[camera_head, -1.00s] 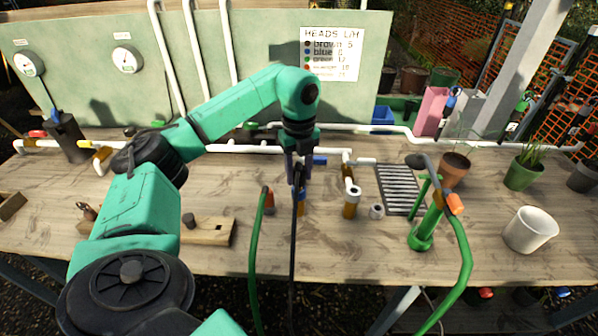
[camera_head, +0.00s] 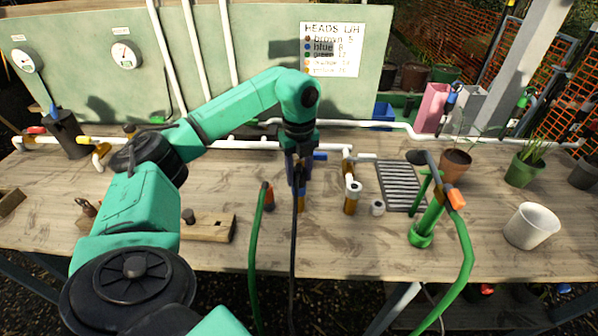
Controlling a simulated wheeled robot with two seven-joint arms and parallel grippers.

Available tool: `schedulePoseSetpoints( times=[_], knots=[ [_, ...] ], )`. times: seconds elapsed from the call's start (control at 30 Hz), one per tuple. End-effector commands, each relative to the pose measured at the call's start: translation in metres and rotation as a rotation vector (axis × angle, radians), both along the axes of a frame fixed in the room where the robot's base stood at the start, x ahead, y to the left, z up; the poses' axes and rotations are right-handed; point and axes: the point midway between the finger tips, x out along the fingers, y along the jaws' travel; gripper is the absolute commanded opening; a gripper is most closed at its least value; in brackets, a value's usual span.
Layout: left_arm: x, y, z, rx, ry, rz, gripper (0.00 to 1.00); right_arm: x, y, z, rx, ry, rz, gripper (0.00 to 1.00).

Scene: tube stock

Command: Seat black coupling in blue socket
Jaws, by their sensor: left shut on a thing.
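My left gripper (camera_head: 299,162) points down over the middle of the bench and is shut on the black coupling at the top of a black hose (camera_head: 293,240). The coupling is mostly hidden between the fingers. Just below and behind the fingertips a small blue socket (camera_head: 302,190) shows on a brown upright stub (camera_head: 301,204). The coupling and hose overlap the socket in this view, so I cannot tell whether the coupling is in it or in front of it. My right gripper is not in view.
A brown stub with a pale top (camera_head: 352,197), a loose pale ring (camera_head: 377,208), a drain grate (camera_head: 400,187) and a green hand pump (camera_head: 423,233) stand right. White pipes (camera_head: 240,148) run behind.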

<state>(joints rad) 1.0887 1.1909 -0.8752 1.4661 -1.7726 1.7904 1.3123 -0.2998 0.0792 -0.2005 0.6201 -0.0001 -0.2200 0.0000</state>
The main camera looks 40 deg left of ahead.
Motion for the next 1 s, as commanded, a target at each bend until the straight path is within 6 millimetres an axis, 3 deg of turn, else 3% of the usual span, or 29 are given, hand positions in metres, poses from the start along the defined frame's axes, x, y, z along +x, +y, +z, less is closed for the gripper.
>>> schedulePoseSetpoints(
  times=[0.47,0.5,0.57,0.6,1.0],
  knots=[
    [0.000,0.000,-0.003,0.000,0.003,-0.001,0.00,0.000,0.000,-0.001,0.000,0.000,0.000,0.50],
    [-0.001,0.000,-0.003,0.000,0.003,-0.001,0.51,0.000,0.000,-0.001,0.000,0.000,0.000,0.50],
    [0.000,0.000,-0.003,0.000,0.003,-0.001,0.74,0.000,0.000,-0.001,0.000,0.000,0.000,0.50],
    [0.000,0.000,-0.003,0.000,0.002,0.000,0.79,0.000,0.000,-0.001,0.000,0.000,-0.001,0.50],
    [0.001,0.000,0.007,0.000,-0.001,0.000,0.79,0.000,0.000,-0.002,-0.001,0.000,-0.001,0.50]
  ],
)
